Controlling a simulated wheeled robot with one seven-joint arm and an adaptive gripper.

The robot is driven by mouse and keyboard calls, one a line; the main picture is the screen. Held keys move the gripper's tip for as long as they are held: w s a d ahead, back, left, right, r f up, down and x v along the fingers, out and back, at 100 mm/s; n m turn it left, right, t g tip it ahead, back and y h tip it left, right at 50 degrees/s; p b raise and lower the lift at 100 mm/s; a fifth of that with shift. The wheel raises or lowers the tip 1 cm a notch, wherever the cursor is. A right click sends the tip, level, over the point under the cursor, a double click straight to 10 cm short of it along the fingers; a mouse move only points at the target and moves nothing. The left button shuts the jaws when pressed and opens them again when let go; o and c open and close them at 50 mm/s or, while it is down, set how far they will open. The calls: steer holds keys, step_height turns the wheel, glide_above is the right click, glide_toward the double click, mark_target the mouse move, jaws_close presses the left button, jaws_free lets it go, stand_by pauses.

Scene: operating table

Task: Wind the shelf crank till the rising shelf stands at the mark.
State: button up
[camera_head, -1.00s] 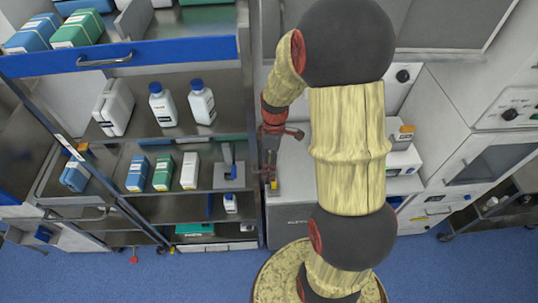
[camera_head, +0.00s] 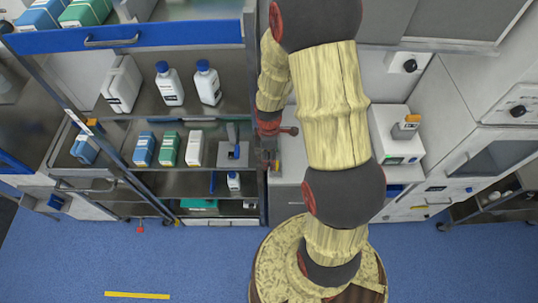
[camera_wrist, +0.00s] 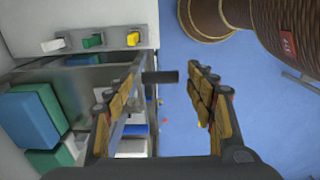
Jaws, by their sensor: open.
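My gripper (camera_wrist: 165,68) is open in the wrist view, one finger at each side. A short dark cylinder (camera_wrist: 160,76), which looks like the crank's grip, shows between the fingertips; I cannot tell whether either finger touches it. In the head view my gripper (camera_head: 270,158) is small, at the right post of the shelf rack, and the crank cannot be made out there. The rack holds a shelf with white bottles (camera_head: 169,84) and, below it, a shelf with small boxes (camera_head: 169,149). I cannot tell which shelf rises, and I see no clear mark.
A blue-edged upper shelf (camera_head: 125,37) carries boxes. A white device (camera_head: 396,137) and cabinets stand to the right of my arm. The blue floor (camera_head: 200,265) is open in front, with a yellow strip (camera_head: 137,295) on it.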

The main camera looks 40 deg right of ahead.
steer(key=shift+c, duration=1.2)
steer(key=shift+s+f, duration=0.1)
steer(key=c, duration=0.7)
steer(key=shift+c, duration=0.2)
